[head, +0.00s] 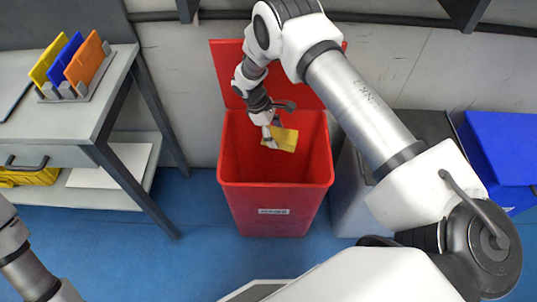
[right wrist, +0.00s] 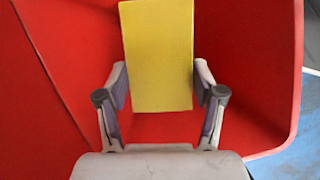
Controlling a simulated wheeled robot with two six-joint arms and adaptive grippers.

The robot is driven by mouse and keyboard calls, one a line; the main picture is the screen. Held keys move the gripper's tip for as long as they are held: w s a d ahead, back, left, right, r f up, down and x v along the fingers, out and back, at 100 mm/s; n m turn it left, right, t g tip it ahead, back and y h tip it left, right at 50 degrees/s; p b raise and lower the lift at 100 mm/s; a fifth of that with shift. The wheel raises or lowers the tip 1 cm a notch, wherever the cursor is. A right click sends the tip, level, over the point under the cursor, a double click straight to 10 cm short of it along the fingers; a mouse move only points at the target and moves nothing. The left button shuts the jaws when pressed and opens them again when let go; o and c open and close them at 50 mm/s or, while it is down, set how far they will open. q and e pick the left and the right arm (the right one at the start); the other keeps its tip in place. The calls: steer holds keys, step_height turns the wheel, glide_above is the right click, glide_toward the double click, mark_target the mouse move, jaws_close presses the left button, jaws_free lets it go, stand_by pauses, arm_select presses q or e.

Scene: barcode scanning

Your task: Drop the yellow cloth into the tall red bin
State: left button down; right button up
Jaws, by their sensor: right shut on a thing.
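The tall red bin (head: 275,205) stands on the blue floor with its lid raised against the wall. My right gripper (head: 272,136) hangs over the bin's mouth and is shut on the yellow cloth (head: 285,139). In the right wrist view the cloth (right wrist: 158,55) stands between the two fingers (right wrist: 160,92), with the red bin wall (right wrist: 255,70) behind and around it. My left arm shows at the lower left edge of the head view, but its gripper is out of the picture.
A grey table (head: 60,115) with a rack of yellow, blue and orange boards (head: 70,62) stands on the left. A grey bin (head: 350,205) and a blue bin (head: 505,150) stand to the right. The floor in front of the red bin is partly clear.

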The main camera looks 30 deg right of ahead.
steer(key=shift+f, duration=0.35)
arm_select(q)
steer(key=shift+s+f, duration=0.1)
steer(key=shift+f, duration=0.1)
arm_select(e)
steer(key=shift+r, duration=0.1)
steer(key=o, duration=1.4)
steer(key=v, duration=1.2)
steer(key=shift+s+d, duration=0.1)
steer(key=shift+s, duration=0.05)
